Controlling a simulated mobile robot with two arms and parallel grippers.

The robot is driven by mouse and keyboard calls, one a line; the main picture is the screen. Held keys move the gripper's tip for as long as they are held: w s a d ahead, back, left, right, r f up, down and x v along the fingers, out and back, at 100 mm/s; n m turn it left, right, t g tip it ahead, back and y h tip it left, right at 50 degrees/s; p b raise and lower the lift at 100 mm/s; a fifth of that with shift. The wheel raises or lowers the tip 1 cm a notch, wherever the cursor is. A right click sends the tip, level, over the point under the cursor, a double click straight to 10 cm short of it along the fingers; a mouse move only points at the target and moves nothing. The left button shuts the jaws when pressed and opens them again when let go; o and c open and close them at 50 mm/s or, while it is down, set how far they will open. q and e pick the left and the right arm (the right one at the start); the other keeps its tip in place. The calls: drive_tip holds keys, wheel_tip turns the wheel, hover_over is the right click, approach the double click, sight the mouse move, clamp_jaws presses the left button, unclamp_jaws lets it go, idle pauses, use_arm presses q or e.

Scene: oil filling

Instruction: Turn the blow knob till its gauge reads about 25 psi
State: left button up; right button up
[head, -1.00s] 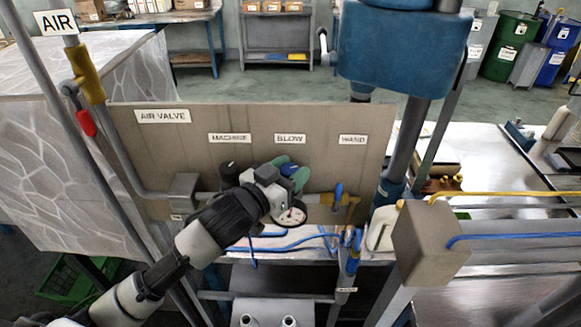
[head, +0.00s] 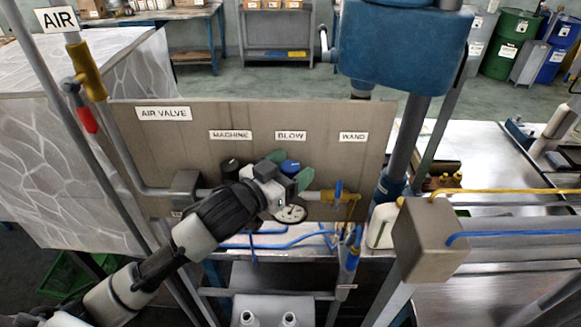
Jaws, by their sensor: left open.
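The blue blow knob (head: 290,166) stands on the grey panel (head: 190,143) below the BLOW label (head: 290,136). My left gripper (head: 291,168) is open, with one green finger on the knob's upper left and the other on its lower right. I cannot tell whether the fingers touch the knob. The gauge (head: 291,213) is below the gripper, a white round dial partly covered by it. Its reading is too small to tell. My right gripper is not in view.
A black knob (head: 230,167) is at left below the MACHINE label. A yellow fitting (head: 342,197) with a blue lever is right of the gauge. Blue hoses run below the panel. A metal block (head: 430,238) stands at front right.

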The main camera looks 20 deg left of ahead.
use_arm(q)
drive_tip(key=shift+s+a+f, duration=0.1)
drive_tip(key=b+v, duration=0.5)
drive_tip(key=v, duration=0.5)
drive_tip(key=shift+s, duration=0.25)
